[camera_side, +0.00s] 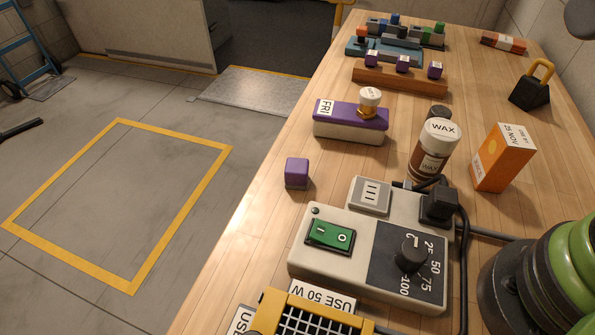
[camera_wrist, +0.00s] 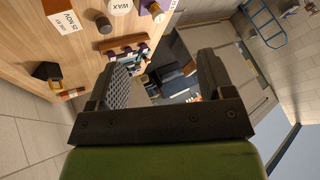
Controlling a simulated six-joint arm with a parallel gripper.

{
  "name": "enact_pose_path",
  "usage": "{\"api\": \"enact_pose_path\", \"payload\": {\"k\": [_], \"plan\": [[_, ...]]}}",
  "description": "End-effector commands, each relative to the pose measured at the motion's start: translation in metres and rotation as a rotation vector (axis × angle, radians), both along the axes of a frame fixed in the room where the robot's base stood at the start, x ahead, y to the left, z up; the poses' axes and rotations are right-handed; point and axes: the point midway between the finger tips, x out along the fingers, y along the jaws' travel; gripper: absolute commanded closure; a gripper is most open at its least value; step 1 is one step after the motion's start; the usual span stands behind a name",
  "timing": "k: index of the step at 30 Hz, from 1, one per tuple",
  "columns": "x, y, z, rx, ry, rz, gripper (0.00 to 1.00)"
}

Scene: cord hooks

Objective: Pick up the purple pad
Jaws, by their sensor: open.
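A long block with a purple top and cream lower body (camera_side: 349,118), labelled FRI, lies on the wooden bench in the side view. A small white-lidded jar (camera_side: 370,101) stands on its top. A small plain purple cube (camera_side: 297,173) sits nearer, by the bench's left edge. Which of these is the pad I cannot tell for sure. In the wrist view my gripper (camera_wrist: 160,73) is open, with nothing visible between its two fingers, and it is away from the bench items.
A WAX jar (camera_side: 434,150) and orange box (camera_side: 503,157) stand right of the block. A wooden rail (camera_side: 399,79) with purple cubes lies behind it. A control box with a dial (camera_side: 372,253) and black cord fills the front. A black padlock-shaped weight (camera_side: 529,91) stands back right.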

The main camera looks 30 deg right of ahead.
Motion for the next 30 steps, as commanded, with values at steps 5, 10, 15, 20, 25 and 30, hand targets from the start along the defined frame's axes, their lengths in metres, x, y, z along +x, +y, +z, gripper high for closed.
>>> {"api": "enact_pose_path", "payload": {"k": [5, 10, 15, 20, 25, 30], "plan": [[0.000, 0.000, 0.000, 0.000, 0.000, 0.000, 0.25], [0.000, 0.000, 0.000, 0.000, 0.000, 0.000, 0.28], [0.002, 0.000, 0.000, 0.001, 0.006, -0.001, 0.28], [0.021, 0.003, 0.002, 0.001, 0.075, -0.020, 0.28], [0.069, 0.019, -0.005, -0.024, 0.198, -0.075, 0.28], [0.118, 0.050, -0.031, -0.078, 0.285, -0.137, 0.28]]}}
